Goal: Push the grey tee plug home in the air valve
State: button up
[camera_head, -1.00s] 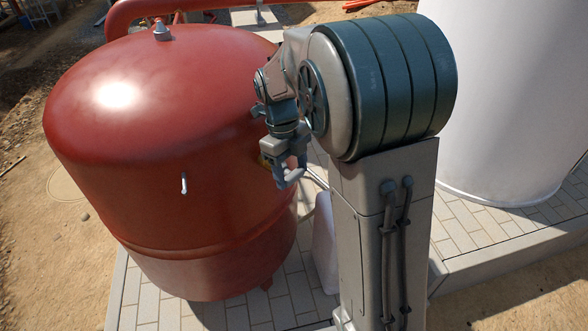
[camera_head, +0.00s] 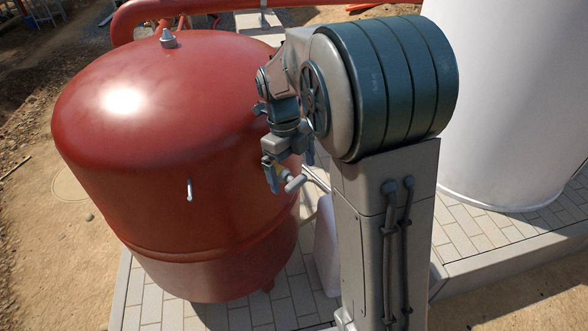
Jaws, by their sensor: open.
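The grey tee plug (camera_head: 294,183) shows as a pale crossbar just below my gripper, to the right of the red tank's side. My gripper (camera_head: 289,170) points down and is open, with one finger left of the plug and the other up and to its right. I cannot tell whether a finger touches the plug. A small yellowish patch behind the fingers may be part of the air valve; the rest of it is hidden, so how deep the plug sits does not show.
A white cylinder (camera_head: 525,90) stands at the right. A pale container (camera_head: 327,245) stands on the paving between the tank and my column.

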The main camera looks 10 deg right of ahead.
aim_at(290, 177)
jog(key=r+p, duration=0.2)
jog(key=r, duration=0.1)
jog(key=r+p, duration=0.1)
jog(key=shift+w+a+r, duration=0.25)
jog(key=shift+w+r, duration=0.05)
jog(key=shift+f, duration=0.1)
notch_tip(290, 177, up, 13)
jog(key=w+a, duration=0.1)
jog(key=w, duration=0.1)
jog(key=s+d+f+n+t, duration=0.1)
jog(key=s+f+n, duration=0.2)
jog(key=s+n, duration=0.4)
jog(key=s+d+f+n+t, duration=0.1)
jog(key=s+f+n+t, duration=0.1)
jog(key=s+n, duration=0.5)
jog(key=s+d+f+n+t+y, duration=0.1)
jog(key=s+f+n, duration=0.3)
jog(key=n, duration=1.1)
jog(key=shift+s+d+f+t+b, duration=0.35)
jog(key=shift+s+d+t, duration=0.2)
jog(key=shift+s, duration=0.85)
